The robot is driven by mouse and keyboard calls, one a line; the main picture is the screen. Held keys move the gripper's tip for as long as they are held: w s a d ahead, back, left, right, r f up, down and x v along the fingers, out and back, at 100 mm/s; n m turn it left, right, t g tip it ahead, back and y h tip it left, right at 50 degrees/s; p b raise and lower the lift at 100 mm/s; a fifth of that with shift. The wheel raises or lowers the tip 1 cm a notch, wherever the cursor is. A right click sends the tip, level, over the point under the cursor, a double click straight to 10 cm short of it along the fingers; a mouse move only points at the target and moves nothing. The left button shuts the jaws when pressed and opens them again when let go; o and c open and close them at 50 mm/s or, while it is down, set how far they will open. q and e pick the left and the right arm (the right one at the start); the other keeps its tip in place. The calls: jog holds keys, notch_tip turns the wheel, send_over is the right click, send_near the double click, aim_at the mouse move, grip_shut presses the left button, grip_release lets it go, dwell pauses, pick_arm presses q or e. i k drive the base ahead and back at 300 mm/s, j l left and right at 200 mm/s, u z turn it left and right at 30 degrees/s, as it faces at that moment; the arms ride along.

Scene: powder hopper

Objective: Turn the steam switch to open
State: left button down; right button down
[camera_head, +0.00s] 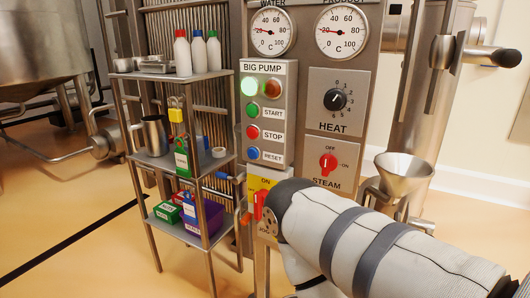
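The steam switch (328,164) is a red knob on a grey panel plate, with OFF above it, ON to its right and the word STEAM below. Its handle stands roughly upright, toward OFF. One of my arms, in a pale sleeve with dark bands, comes in from the lower right. Its rounded dark end lies below and to the left of the switch, in front of the lower panel. Neither gripper can be made out, and nothing is seen touching the switch.
The heat dial (335,99) is above the switch, and the Big Pump button box (267,113) is to its left. A red handle (259,204) on a yellow plate is beside my arm. A metal funnel (403,178) stands to the right. A shelf rack (154,160) stands left.

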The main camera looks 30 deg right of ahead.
aim_at(328, 162)
jog(key=z, duration=1.5)
